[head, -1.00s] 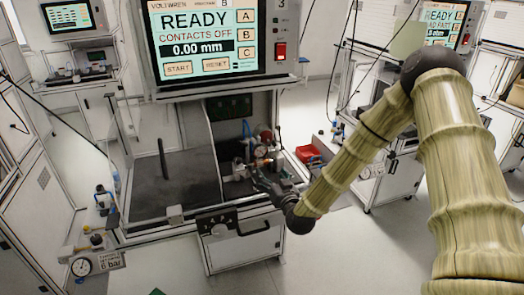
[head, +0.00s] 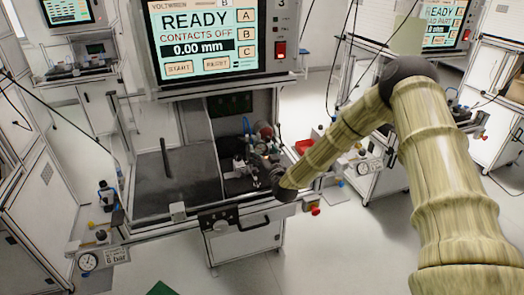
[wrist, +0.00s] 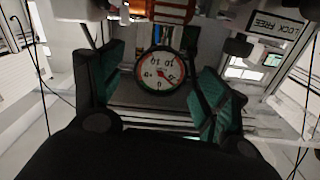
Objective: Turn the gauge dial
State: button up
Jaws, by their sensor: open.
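A round gauge dial (wrist: 159,70) with a white face, dark rim and red marks shows in the wrist view. It lies between the two green-padded fingers of my gripper (wrist: 162,86), with a visible gap on each side; I cannot tell how far ahead of the fingertips it is. My gripper is open and empty. In the head view, my gripper (head: 264,166) reaches into the right side of the middle bench's work area, among small fixtures. The dial is too small and crowded there to make out clearly.
The bench screen (head: 208,37) reads READY, CONTACTS OFF, 0.00 mm. A dark upright post (head: 165,158) stands on the bench's left half, which is otherwise clear. A separate pressure gauge (head: 88,261) sits at lower left.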

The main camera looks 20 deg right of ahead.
jog(key=shift+w, duration=0.15)
jog(key=c, duration=1)
jog(key=shift+c, duration=0.2)
jog(key=n+b, duration=0.4)
jog(key=shift+a+f, duration=0.1)
jog(key=shift+f, duration=0.1)
jog(key=n+b, duration=0.2)
jog(key=n, duration=0.1)
jog(key=shift+n+b, duration=0.3)
jog(key=shift+n, duration=0.1)
jog(key=shift+r+n+b, duration=0.15)
jog(key=shift+n+b, duration=0.75)
jog(key=shift+n, duration=0.2)
